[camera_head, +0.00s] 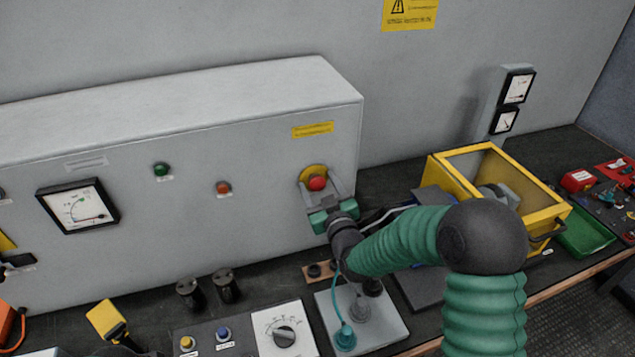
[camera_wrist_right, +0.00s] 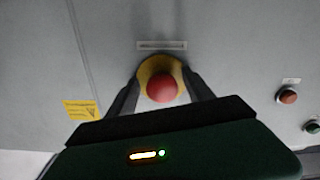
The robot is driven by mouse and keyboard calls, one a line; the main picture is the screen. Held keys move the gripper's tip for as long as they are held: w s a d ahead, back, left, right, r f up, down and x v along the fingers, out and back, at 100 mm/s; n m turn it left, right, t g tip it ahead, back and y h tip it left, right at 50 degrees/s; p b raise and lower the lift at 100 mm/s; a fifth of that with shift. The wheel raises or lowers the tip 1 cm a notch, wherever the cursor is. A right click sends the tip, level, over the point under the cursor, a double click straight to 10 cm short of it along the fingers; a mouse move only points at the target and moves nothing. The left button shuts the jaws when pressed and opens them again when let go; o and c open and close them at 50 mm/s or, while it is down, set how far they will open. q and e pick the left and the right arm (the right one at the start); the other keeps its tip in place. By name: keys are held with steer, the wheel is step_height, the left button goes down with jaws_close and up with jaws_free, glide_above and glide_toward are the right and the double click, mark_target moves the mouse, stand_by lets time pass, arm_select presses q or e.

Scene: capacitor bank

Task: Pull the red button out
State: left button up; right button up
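The red button (camera_head: 317,183) is a round red mushroom knob on a yellow disc, on the front of the grey cabinet (camera_head: 260,150). The button also shows in the right wrist view (camera_wrist_right: 162,88), in the middle, with the yellow disc (camera_wrist_right: 152,67) behind it. My right gripper (camera_head: 318,190) is at the button, with one finger on each side. In the right wrist view its fingers (camera_wrist_right: 161,92) stand apart around the button, with what looks like a gap on either side. My left gripper is not seen clearly in the head view.
A green lamp (camera_head: 161,169) and a small orange-red button (camera_head: 223,187) sit left on the cabinet, beside a dial meter (camera_head: 78,206). Below are a switch panel (camera_head: 284,335) and two dark posts (camera_head: 207,288).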

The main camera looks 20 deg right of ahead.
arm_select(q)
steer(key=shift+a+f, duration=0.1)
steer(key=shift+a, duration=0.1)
arm_select(e)
steer(key=shift+w+a+f, duration=0.1)
steer(key=shift+a, duration=0.1)
steer(key=c, duration=0.5)
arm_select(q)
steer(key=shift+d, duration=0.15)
arm_select(e)
steer(key=shift+d, duration=0.15)
jaws_close()
